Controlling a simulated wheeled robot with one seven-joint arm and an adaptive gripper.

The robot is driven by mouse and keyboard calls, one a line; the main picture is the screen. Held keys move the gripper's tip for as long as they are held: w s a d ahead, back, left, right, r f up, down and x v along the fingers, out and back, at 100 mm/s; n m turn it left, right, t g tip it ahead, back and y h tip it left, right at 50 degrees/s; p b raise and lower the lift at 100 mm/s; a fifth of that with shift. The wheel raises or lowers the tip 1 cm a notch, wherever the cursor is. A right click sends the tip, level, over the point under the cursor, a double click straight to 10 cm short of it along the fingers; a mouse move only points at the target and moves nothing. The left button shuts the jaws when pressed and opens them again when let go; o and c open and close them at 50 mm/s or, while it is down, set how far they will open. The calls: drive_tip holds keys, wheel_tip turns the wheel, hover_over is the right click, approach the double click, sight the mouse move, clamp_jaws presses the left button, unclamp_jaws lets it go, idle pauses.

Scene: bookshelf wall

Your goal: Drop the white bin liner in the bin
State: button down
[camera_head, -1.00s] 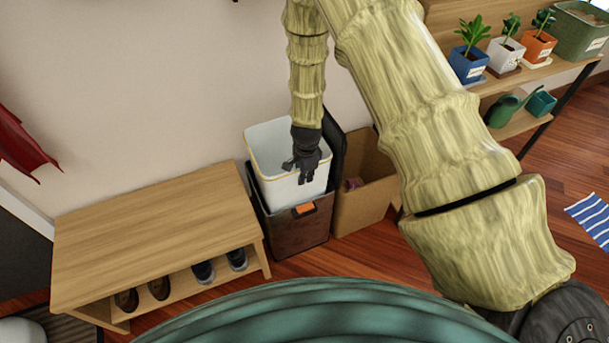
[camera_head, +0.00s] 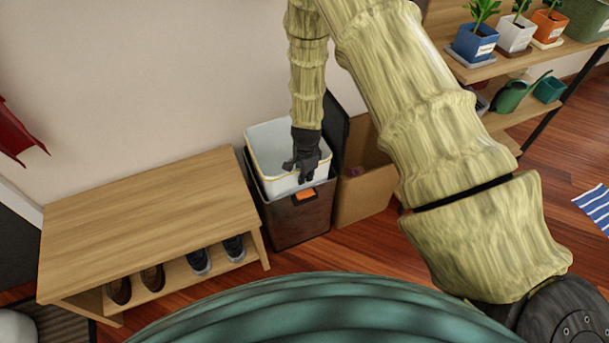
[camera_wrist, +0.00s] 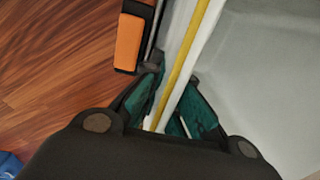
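The white bin liner (camera_head: 275,165), an open tub with a yellow rim line, sits partly inside the dark bin (camera_head: 295,222), and its upper part stands above the bin's edge. The bin has an orange tab on its front, and its black lid stands open behind. My gripper (camera_head: 304,176) is at the liner's front right rim. In the wrist view the liner (camera_wrist: 255,70) fills the right side, and its rim runs between the teal fingers of my gripper (camera_wrist: 170,105), which are closed on it. The liner's bottom is hidden inside the bin.
A cardboard box (camera_head: 362,198) stands right beside the bin. A wooden bench (camera_head: 150,215) with shoes beneath is at the left. A shelf (camera_head: 495,70) with potted plants and a watering can is at the right. The wall is close behind the bin.

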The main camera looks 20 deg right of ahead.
drive_tip(key=shift+f, duration=0.25)
drive_tip(key=c, duration=1.6)
unclamp_jaws()
drive_tip(key=shift+o, duration=0.2)
wheel_tip(320, 180, up, 12)
drive_tip(key=s+d+f+n+h+p, duration=0.1)
drive_tip(key=s+f+n+p, duration=0.25)
drive_tip(key=s, duration=0.55)
drive_tip(key=s+d+f+n+p, duration=0.1)
drive_tip(key=s+f+n+p, duration=0.15)
drive_tip(key=s+n, duration=0.45)
drive_tip(key=s+a+r+n+p, duration=0.1)
drive_tip(key=s+a+n+p, duration=0.1)
drive_tip(key=s, duration=0.8)
drive_tip(key=s+a+r+n+y+p, duration=0.1)
drive_tip(key=s+a+n+p, duration=0.1)
drive_tip(key=s, duration=0.8)
drive_tip(key=n+p, duration=0.1)
drive_tip(key=n, duration=0.1)
drive_tip(key=shift+s+n+g+p, duration=0.3)
drive_tip(key=shift+n+p, duration=0.05)
drive_tip(key=shift+p, duration=0.05)
